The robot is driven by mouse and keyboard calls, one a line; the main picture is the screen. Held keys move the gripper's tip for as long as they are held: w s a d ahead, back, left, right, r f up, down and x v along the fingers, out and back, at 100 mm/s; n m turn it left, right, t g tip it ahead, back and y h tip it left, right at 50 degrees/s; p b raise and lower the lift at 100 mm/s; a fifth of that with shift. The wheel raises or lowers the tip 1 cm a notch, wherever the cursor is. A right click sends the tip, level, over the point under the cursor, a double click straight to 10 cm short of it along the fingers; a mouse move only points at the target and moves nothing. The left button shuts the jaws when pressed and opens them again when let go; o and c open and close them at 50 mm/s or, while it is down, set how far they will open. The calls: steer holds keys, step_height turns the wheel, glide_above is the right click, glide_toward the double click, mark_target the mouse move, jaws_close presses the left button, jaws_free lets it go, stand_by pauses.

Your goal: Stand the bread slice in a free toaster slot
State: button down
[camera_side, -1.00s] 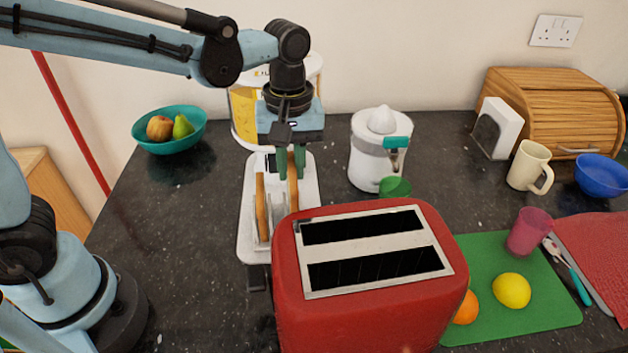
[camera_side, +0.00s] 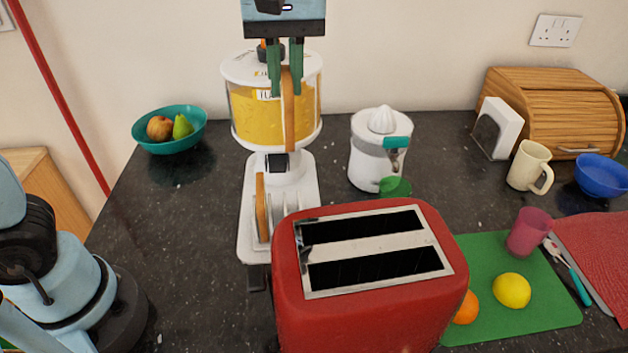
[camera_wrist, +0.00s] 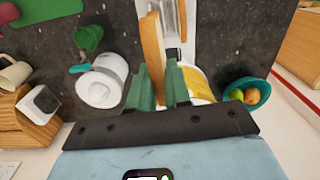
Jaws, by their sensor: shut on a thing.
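My gripper (camera_side: 286,68) is shut on a bread slice (camera_side: 289,112), which hangs upright and edge-on below the green fingers, in front of the yellow container. In the wrist view the bread slice (camera_wrist: 153,45) sits between the fingers of my gripper (camera_wrist: 160,85). A second bread slice (camera_side: 262,208) stands in a rack on a white stand (camera_side: 299,200). The red toaster (camera_side: 370,305) stands at the front, with two long dark slots, a back slot (camera_side: 362,226) and a front slot (camera_side: 375,268). I see no bread in either slot. The held slice is up and behind the toaster.
A yellow-filled container (camera_side: 250,120) stands behind the held slice. A white juicer (camera_side: 370,165) is right of it, with a green cup (camera_side: 395,187) in front. A teal fruit bowl (camera_side: 150,146) is at the left. A green board (camera_side: 535,305) with fruit lies right of the toaster.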

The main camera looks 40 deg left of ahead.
steer(key=r, duration=0.8)
steer(key=shift+d, duration=0.25)
steer(key=s+d+f+m, duration=0.1)
steer(key=s+d+m, duration=0.2)
steer(key=d+m, duration=0.6)
steer(key=s+d+m, duration=0.3)
steer(key=d+m, duration=0.6)
steer(key=shift+w+a+f, duration=0.1)
steer(key=shift+f, duration=3.6)
steer(key=shift+w+a+f, duration=0.1)
steer(key=shift+f, duration=3.6)
steer(key=c, duration=1)
jaws_free()
steer(key=shift+r, duration=0.15)
